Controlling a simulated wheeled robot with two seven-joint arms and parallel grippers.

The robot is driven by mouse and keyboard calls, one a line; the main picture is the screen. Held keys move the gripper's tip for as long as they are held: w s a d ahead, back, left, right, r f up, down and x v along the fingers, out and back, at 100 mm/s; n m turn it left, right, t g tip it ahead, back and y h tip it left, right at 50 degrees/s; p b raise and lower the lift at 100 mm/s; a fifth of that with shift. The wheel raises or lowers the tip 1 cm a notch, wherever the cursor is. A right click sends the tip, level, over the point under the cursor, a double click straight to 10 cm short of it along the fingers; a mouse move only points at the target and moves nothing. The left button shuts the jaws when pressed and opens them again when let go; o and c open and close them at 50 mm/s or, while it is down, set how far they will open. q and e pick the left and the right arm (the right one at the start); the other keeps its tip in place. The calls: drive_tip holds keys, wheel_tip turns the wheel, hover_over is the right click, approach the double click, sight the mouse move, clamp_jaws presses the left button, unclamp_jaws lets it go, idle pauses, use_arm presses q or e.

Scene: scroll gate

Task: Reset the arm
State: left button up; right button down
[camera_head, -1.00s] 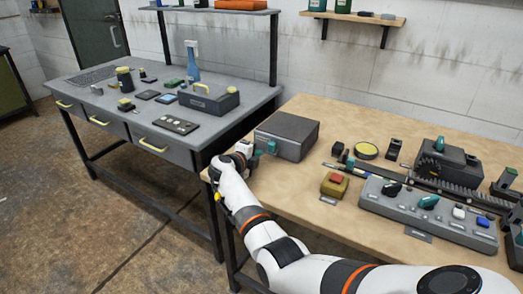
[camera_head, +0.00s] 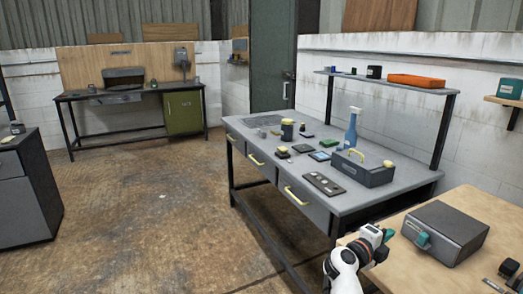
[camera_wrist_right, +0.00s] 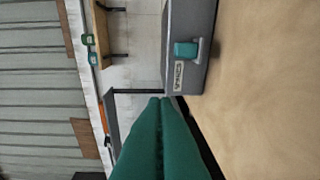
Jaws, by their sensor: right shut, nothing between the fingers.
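My right gripper (camera_head: 384,238) is at the lower right of the head view, by the near left corner of the wooden table (camera_head: 408,262). Its green fingers (camera_wrist_right: 160,140) are pressed together in the wrist view, with nothing between them. A dark grey box (camera_head: 452,228) with a teal handle (camera_head: 422,241) stands on the table just right of the gripper, apart from it. In the wrist view the box (camera_wrist_right: 190,30) shows sideways beyond the fingertips, with its teal handle (camera_wrist_right: 186,49) and a label. My left gripper is in neither view.
A grey workbench (camera_head: 262,151) behind the gripper holds a toolbox (camera_head: 362,172), a blue spray bottle (camera_head: 351,131) and small items. A shelf (camera_head: 375,80) stands above it. A dark cabinet (camera_head: 28,190) is at far left.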

drive_tip(key=s+a+r+n+t+y, duration=0.1)
drive_tip(key=s+a+n+t+y, duration=0.2)
drive_tip(key=a+n+t+y, duration=0.55)
drive_tip(key=s+a+r+n+t+y, duration=0.15)
drive_tip(key=a+n+t+y, duration=0.3)
drive_tip(key=n, duration=0.65)
drive_tip(key=s+a+f+n+g+y, duration=0.85)
drive_tip(key=s+f+n, duration=0.25)
drive_tip(key=s+f, duration=0.25)
drive_tip(key=s+d+f+g+h, duration=0.2)
drive_tip(key=s+g, duration=0.1)
drive_tip(key=s, duration=0.4)
drive_tip(key=s+d+f+n+g+h, duration=0.15)
drive_tip(key=s+g, duration=0.25)
drive_tip(key=s, duration=0.4)
drive_tip(key=s+d+f+g+h, duration=0.2)
drive_tip(key=s+f+g+h, duration=0.1)
drive_tip(key=s, duration=0.4)
wheel_tip(320, 180, down, 24)
drive_tip(key=g, duration=0.1)
drive_tip(key=s+d+f+g+p, duration=0.1)
drive_tip(key=s+d+f, duration=0.1)
drive_tip(key=s+f, duration=1.4)
drive_tip(key=shift+s+d+f, duration=0.35)
drive_tip(key=shift+s+d, duration=0.05)
drive_tip(key=shift+s, duration=0.15)
drive_tip(key=shift+g, duration=0.25)
